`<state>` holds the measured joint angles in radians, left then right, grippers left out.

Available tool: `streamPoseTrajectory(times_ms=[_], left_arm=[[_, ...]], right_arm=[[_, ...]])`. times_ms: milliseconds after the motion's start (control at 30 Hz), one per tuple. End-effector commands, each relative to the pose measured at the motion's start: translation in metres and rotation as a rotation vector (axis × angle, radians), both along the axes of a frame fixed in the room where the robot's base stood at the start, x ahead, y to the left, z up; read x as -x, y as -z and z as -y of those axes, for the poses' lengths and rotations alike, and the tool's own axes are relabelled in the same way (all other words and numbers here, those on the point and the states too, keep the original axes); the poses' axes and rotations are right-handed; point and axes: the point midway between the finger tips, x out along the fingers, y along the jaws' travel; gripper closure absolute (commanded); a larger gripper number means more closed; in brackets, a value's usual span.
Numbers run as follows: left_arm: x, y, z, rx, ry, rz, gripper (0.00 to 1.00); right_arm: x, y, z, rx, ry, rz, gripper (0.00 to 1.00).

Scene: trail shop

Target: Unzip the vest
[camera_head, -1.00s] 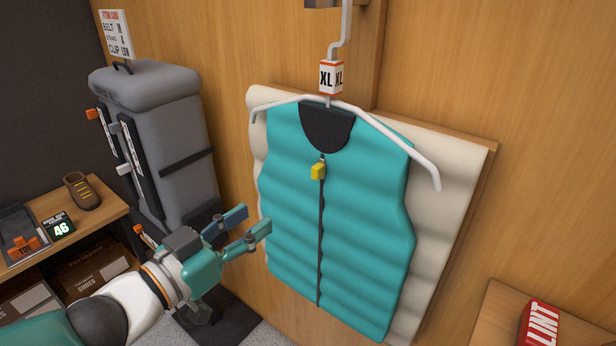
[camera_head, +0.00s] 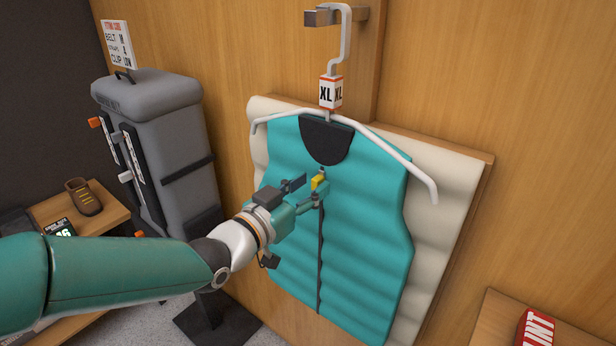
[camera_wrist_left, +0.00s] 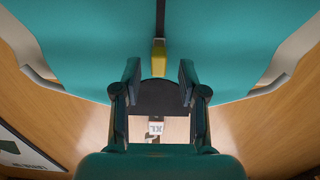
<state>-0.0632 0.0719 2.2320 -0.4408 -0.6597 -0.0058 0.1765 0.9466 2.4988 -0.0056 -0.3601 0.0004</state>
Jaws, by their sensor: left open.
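The teal vest (camera_head: 365,220) hangs on a white hanger (camera_head: 388,160) against a cream padded board. Its yellow zipper pull (camera_head: 319,182) sits near the top of the dark zipper line, just below the black collar (camera_head: 326,141). My left gripper (camera_head: 307,188) is open at the vest's front, its fingers close to the pull. In the left wrist view the pull (camera_wrist_left: 159,57) lies ahead of the open left gripper (camera_wrist_left: 159,78), centred between the two fingers. I cannot tell whether either finger touches it. My right gripper is not in view.
A grey backpack (camera_head: 165,130) on a stand is left of the vest. A wooden shelf with a brown shoe (camera_head: 84,197) stands at the far left. A red box (camera_head: 535,329) rests on a wooden surface at lower right. The cream board (camera_head: 452,195) backs the vest.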

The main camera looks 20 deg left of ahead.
Motion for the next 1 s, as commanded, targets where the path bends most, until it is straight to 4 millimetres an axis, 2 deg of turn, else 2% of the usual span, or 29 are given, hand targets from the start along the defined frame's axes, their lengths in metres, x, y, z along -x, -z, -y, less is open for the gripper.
streamPoseTrajectory(times_ms=[200, 467, 500, 567, 733, 867, 900, 1000], left_arm=[[-0.015, 0.000, 0.006, 0.001, 0.000, -0.001, 0.58], [-0.016, 0.000, 0.006, 0.001, 0.000, 0.000, 0.58], [-0.016, 0.000, 0.006, 0.001, -0.001, 0.000, 0.60], [-0.016, 0.000, 0.006, 0.001, -0.001, 0.000, 0.70], [-0.016, 0.000, 0.006, 0.001, -0.001, 0.000, 0.98], [-0.016, 0.000, 0.005, 0.001, -0.001, 0.000, 1.00], [-0.016, 0.000, -0.006, -0.001, -0.006, 0.000, 1.00], [-0.016, 0.003, 0.000, 0.000, -0.006, 0.000, 1.00]], right_arm=[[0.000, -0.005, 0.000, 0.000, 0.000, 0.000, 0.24], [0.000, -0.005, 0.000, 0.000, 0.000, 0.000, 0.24], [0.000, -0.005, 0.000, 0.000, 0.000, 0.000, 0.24], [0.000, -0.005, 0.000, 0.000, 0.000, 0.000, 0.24], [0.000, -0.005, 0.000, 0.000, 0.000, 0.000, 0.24], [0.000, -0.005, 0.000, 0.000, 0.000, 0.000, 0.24], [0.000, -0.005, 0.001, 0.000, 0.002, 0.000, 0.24], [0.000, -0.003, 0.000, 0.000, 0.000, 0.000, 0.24]])
